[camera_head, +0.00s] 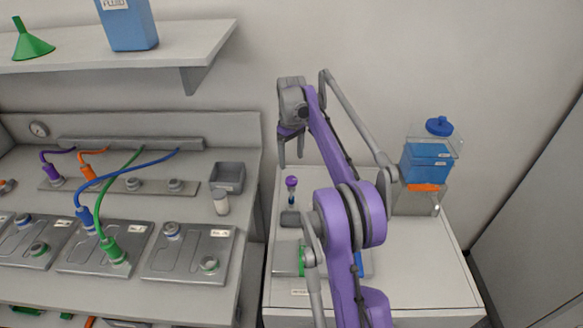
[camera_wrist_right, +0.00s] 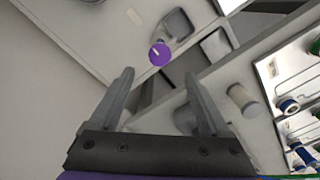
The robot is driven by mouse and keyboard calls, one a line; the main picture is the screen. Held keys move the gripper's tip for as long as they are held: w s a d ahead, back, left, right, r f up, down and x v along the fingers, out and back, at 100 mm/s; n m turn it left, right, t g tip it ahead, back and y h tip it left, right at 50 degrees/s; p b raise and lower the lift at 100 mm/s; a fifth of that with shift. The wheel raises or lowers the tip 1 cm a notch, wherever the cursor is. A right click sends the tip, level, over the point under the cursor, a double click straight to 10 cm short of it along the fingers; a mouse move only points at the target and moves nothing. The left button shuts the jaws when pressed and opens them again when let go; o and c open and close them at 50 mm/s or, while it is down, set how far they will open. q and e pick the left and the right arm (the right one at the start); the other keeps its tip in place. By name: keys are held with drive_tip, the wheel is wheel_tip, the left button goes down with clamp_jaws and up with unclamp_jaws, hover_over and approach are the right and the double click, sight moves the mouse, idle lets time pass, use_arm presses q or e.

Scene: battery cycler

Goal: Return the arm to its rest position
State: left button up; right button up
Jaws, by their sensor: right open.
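My right arm (camera_head: 333,145) is purple and grey and rises from the bottom of the head view, over the white cabinet. Its gripper (camera_head: 291,160) hangs pointing down near the cabinet's left edge, above a small purple-topped object (camera_head: 291,182). In the right wrist view the two grey fingers of the right gripper (camera_wrist_right: 159,76) are spread apart with nothing between them. The round purple top (camera_wrist_right: 160,54) shows beyond the fingertips, apart from them. My left gripper is not in view.
The white cabinet top (camera_head: 425,265) carries a clear box with blue contents (camera_head: 425,165) at the back right. A bench at left holds several batteries (camera_head: 190,252) with coloured cables, a grey bin (camera_head: 227,176) and a white cylinder (camera_head: 221,203). A shelf (camera_head: 200,42) overhangs the bench.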

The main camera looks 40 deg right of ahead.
drive_tip(key=shift+r, duration=1.2)
